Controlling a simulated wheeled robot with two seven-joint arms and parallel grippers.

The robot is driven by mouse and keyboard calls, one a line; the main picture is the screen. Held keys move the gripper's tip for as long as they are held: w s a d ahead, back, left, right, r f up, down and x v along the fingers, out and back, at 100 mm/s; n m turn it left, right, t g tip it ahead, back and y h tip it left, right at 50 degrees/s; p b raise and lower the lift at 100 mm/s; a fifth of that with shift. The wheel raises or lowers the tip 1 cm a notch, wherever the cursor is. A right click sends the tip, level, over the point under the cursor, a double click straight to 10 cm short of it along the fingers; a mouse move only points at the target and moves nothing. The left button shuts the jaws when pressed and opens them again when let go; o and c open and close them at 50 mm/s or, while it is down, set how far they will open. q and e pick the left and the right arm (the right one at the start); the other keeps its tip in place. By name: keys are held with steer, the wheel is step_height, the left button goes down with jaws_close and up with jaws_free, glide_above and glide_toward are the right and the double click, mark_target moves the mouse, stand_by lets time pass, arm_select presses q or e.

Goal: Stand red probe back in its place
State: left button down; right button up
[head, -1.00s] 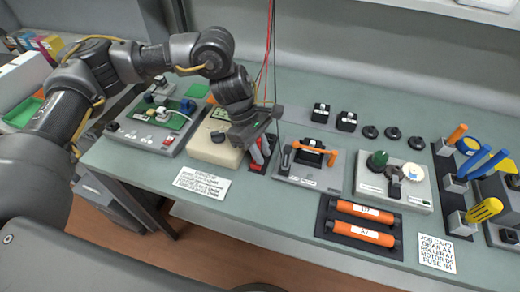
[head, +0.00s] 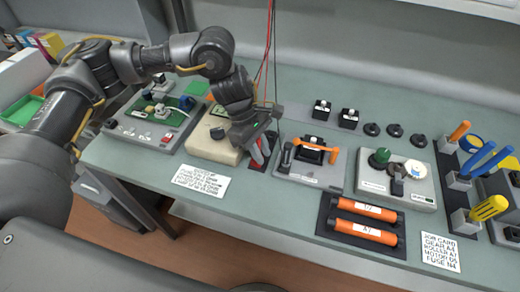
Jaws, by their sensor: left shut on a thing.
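The red probe (head: 267,146) stands upright or nearly so, low over a small dark holder (head: 256,168) just right of the beige meter block (head: 212,148). My left gripper (head: 258,143) comes down from above and is shut on the probe. The gripper hides part of the probe, and I cannot tell whether its tip is seated in the holder. Red wires (head: 269,50) hang from above behind the gripper. My right gripper is not in view.
A grey fixture with an orange handle (head: 318,146) stands close on the right. A green circuit board (head: 160,117) lies left of the meter. A white label card (head: 200,180) lies in front. Orange rollers (head: 366,221) lie front right. The bench front is mostly clear.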

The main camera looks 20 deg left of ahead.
arm_select(q)
steer(key=c, duration=1.2)
jaws_free()
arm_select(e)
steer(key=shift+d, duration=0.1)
arm_select(q)
steer(key=b+v, duration=0.1)
steer(key=v, duration=0.3)
steer(key=shift+w+r, duration=0.1)
steer(key=shift+r, duration=0.05)
steer(key=s+v, duration=0.1)
steer(key=v, duration=0.5)
steer(key=shift+w+r+b, duration=0.3)
steer(key=shift+w+b, duration=0.1)
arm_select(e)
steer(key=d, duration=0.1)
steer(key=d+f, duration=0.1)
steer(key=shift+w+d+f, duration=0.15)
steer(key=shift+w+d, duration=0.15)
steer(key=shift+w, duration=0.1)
arm_select(q)
steer(key=shift+a, duration=0.1)
